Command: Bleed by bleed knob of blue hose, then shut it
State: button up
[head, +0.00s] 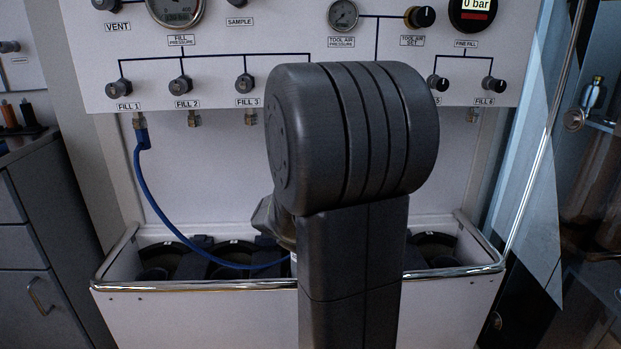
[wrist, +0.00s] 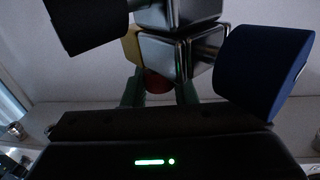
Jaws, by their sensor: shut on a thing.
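The blue hose (head: 152,195) hangs from the fitting under FILL 1 and curves down to the right over the trough, where my arm hides its end. In the wrist view, a metal valve block (wrist: 162,56) has a thick blue piece (wrist: 262,72) on its right and a black cylindrical piece (wrist: 85,22) at upper left. A small red knob (wrist: 157,84), seemingly the bleed knob, sits below the block. My gripper (wrist: 159,92) is shut on this knob, one dark green finger on each side. How far the knob is turned cannot be told.
The panel (head: 222,70) carries FILL knobs, gauges and a digital display reading 0 bar. Below it is a trough with a chrome rail (head: 200,286) and dark round cylinder tops inside. A grey cabinet (head: 35,240) stands left, a glass door right. My arm blocks the middle.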

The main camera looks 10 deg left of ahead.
jog(key=m+h+p, duration=0.1)
jog(key=h+p, duration=0.1)
jog(key=p, duration=0.1)
jog(key=m+h+p, duration=0.2)
jog(key=h, duration=0.1)
jog(key=shift+a+r+p, duration=0.1)
jog(key=shift+r+p, duration=0.3)
jog(key=m+h+p, duration=0.1)
jog(key=h, duration=0.1)
jog(key=m+g+h+p, duration=0.1)
jog(key=h, duration=0.1)
jog(key=m+h+p, duration=0.2)
jog(key=shift+f+g, duration=0.3)
jog(key=shift+g, duration=0.1)
jog(key=shift+m+h, duration=0.3)
jog(key=o, duration=1)
jog(key=shift+c, duration=0.2)
jog(key=p+v, duration=0.2)
jog(key=v, duration=1.1)
jog(key=shift+s, duration=0.35)
jog(key=shift+w+a+r, duration=0.1)
